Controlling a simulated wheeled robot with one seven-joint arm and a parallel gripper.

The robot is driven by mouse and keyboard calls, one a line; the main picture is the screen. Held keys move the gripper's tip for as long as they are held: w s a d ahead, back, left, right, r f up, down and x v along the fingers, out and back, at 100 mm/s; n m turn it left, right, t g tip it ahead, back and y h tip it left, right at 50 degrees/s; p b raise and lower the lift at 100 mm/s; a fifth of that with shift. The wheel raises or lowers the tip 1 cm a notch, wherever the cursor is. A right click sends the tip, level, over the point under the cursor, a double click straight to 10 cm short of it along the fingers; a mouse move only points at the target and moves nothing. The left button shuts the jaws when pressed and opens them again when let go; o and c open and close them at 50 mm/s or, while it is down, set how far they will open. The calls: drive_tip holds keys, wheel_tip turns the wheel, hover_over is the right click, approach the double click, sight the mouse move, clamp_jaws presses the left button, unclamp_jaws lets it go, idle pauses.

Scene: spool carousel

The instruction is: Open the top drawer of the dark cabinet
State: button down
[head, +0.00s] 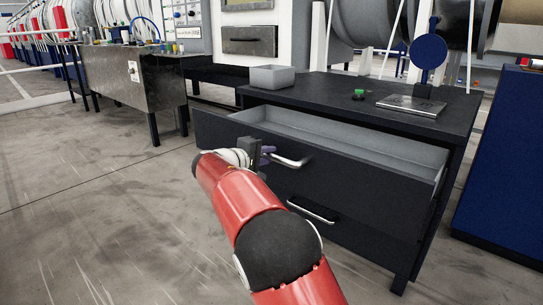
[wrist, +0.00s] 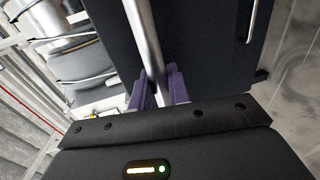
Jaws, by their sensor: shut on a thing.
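The dark cabinet (head: 455,125) stands at the right in the head view. Its top drawer (head: 345,178) is pulled out, and its grey, empty-looking inside shows. The top drawer's metal handle (head: 290,161) is on the drawer front. My gripper (head: 264,154) is at the left end of this handle, shut on it. In the wrist view the purple fingertips of my gripper (wrist: 158,88) sit on both sides of the handle bar (wrist: 142,35). The lower drawer, with its own handle (head: 312,211), is shut.
On the cabinet top are a grey bin (head: 272,77), a green button (head: 359,93) and a metal plate with a blue disc (head: 428,51). A blue cabinet (head: 507,165) stands close at the right. A metal workbench (head: 130,85) is at the back left. The floor at left is clear.

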idle(0.3)
drive_tip(key=c, duration=1.4)
unclamp_jaws()
drive_tip(key=shift+a, duration=0.1)
drive_tip(key=v, duration=0.7)
drive_tip(key=shift+s+a, duration=0.2)
drive_tip(key=shift+s, duration=0.2)
